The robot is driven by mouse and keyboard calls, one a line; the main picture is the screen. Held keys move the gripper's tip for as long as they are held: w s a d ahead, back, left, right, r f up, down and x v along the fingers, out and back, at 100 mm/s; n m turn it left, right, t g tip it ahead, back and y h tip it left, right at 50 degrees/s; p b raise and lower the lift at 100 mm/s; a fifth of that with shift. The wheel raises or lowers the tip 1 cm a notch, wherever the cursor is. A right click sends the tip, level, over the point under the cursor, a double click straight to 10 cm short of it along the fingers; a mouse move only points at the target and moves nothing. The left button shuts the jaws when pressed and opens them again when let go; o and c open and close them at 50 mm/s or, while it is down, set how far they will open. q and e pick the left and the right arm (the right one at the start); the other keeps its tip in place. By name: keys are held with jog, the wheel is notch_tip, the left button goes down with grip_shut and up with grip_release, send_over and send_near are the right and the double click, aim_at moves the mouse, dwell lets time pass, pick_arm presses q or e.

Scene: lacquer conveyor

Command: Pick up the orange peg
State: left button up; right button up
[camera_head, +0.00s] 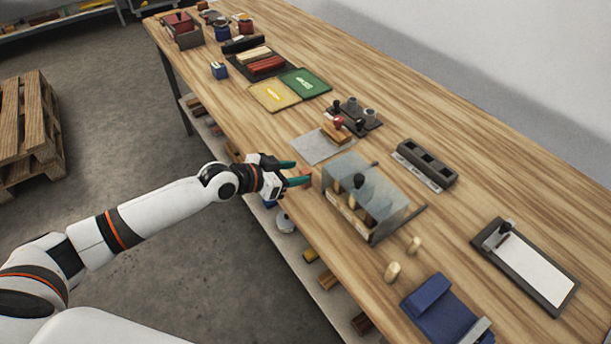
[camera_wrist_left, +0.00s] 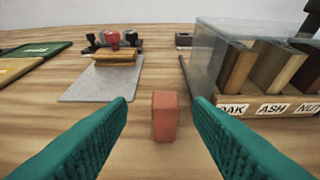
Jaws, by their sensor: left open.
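The orange peg (camera_wrist_left: 165,117) stands upright on the wooden table, seen in the left wrist view as a short reddish-orange block. It lies ahead, in the gap between the two teal fingers of my left gripper (camera_wrist_left: 160,104), with clear room on both sides. In the head view my left gripper (camera_head: 300,173) is open at the table's near edge, and the peg is hard to make out beside its fingers. My right gripper is not in view.
A clear-walled box with labelled wood samples (camera_head: 340,205) stands close to the right of my left gripper. A grey sheet (camera_head: 314,147) with a wooden block (camera_head: 333,134) lies beyond. A stamp rack (camera_head: 354,114) stands behind. Loose wooden pegs (camera_head: 392,271) and a blue item (camera_head: 438,308) lie to the right.

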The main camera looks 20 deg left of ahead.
aim_at(302, 173)
pick_arm(q)
jog(key=x, duration=0.4)
jog(key=shift+s+d+f, duration=0.1)
jog(key=shift+d, duration=0.1)
grip_shut()
